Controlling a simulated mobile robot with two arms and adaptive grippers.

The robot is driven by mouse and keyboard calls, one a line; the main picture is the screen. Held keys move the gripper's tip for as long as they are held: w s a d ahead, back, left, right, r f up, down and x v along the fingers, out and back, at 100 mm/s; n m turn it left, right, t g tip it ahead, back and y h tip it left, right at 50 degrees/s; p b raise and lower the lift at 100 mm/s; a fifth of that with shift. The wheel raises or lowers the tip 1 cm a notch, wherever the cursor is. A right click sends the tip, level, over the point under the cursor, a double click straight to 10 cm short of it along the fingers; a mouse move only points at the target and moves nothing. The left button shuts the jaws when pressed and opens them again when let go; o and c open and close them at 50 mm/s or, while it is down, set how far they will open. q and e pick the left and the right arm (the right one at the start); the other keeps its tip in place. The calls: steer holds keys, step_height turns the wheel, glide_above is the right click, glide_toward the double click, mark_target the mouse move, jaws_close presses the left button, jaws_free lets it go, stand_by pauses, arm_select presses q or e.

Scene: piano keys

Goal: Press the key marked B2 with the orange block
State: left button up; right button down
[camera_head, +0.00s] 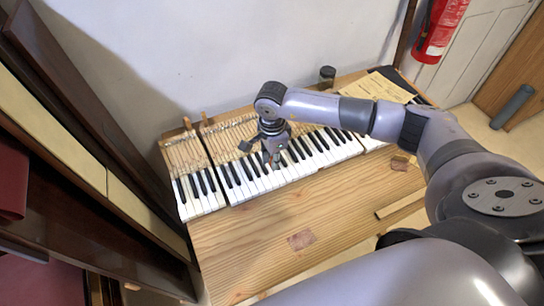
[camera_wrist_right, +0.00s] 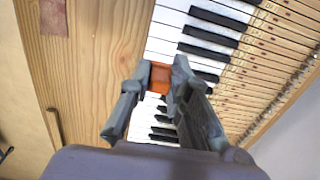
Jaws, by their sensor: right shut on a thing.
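The orange block (camera_wrist_right: 160,78) is held between the two fingers of my right gripper (camera_wrist_right: 160,75). In the right wrist view the block is over the white keys, near the ends of the black keys. Whether it touches a key cannot be told. In the head view my right gripper (camera_head: 271,158) is above the middle-left part of the keyboard (camera_head: 213,203), and the orange block shows only as a tiny patch at its tip. The keyboard also shows in the right wrist view (camera_wrist_right: 172,30). The key marking B2 cannot be read. My left gripper is not in view.
The keyboard lies on a wooden table (camera_head: 240,250) with bare wood in front of it. A yellowish sheet (camera_head: 375,87) and a dark cylinder (camera_head: 327,75) are at the back. A dark wooden cabinet (camera_head: 120,215) stands at left. A fire extinguisher (camera_head: 438,28) hangs at upper right.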

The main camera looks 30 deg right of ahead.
steer(key=b, duration=0.2)
glide_above(272, 181)
steer(key=shift+f, duration=2.2)
step_height(272, 181, down, 3)
steer(key=b, duration=0.3)
steer(key=shift+d, duration=0.1)
steer(key=shift+b, duration=1.05)
steer(key=shift+f+b, duration=0.85)
steer(key=shift+b, duration=0.15)
stand_by(0.4)
steer(key=shift+r, duration=0.2)
stand_by(0.4)
steer(key=shift+r+p, duration=1.95)
steer(key=shift+r, duration=1.45)
